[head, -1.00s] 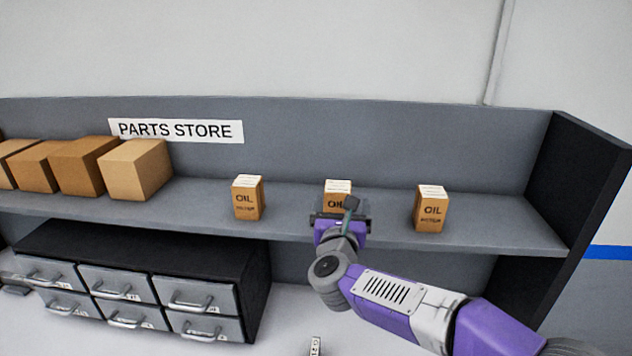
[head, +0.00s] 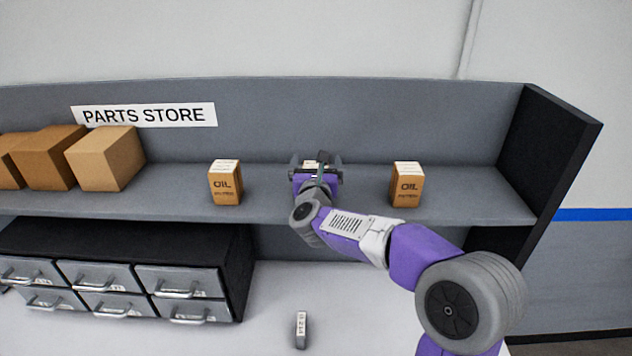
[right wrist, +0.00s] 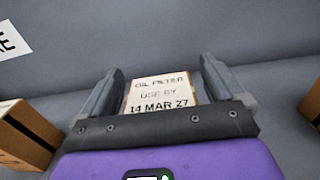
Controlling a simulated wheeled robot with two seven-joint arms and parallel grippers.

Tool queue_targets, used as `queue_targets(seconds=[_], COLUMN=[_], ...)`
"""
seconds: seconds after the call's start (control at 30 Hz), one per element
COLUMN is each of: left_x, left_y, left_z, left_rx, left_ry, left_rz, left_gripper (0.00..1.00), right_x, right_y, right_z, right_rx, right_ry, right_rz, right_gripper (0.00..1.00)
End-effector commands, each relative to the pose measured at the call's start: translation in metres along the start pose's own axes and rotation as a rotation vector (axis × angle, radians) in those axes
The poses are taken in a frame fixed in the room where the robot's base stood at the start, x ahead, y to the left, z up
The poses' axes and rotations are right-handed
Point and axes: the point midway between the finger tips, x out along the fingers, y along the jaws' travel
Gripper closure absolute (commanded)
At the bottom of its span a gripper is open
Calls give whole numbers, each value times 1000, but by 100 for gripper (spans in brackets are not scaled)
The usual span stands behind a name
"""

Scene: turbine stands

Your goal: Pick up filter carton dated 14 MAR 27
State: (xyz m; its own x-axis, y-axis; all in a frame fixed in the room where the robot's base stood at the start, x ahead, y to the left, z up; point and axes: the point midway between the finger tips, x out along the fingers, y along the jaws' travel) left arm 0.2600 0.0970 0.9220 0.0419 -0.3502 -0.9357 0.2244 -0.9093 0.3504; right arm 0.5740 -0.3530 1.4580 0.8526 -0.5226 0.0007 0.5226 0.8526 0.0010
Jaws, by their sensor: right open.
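The middle oil filter carton is mostly hidden behind my right gripper (head: 316,162) in the head view. In the right wrist view its white top label (right wrist: 160,92) reads "OIL FILTER USE BY 14 MAR 27". My right gripper is open, with one finger on each side of this carton. I cannot tell whether the fingers touch it. Two similar cartons stand upright on the shelf, one to the left (head: 225,184) and one to the right (head: 406,185); their dates are not readable. My left gripper is not in view.
The cartons stand on a grey shelf (head: 460,200) with a back panel and a dark right end wall (head: 545,150). Larger plain boxes (head: 105,160) stand at the left. Below are a drawer unit (head: 120,275) and a small grey labelled object (head: 301,330) on the white surface.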

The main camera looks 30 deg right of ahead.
Motion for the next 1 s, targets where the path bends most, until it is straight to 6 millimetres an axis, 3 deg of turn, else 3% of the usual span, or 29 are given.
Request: queue_targets(seconds=[0.07, 0.5, 0.77, 1.0], left_x=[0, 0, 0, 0], left_y=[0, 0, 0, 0], left_z=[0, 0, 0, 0], left_rx=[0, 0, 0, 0], left_ry=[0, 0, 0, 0], left_rz=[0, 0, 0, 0], left_gripper=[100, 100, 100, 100], right_x=[0, 0, 0, -1], right_y=[0, 0, 0, 0], right_z=[0, 0, 5, 44], right_rx=[0, 0, 1, 5], right_ry=[0, 0, -5, -8], right_rz=[0, 0, -1, -1], right_gripper=[9, 75, 75, 75])
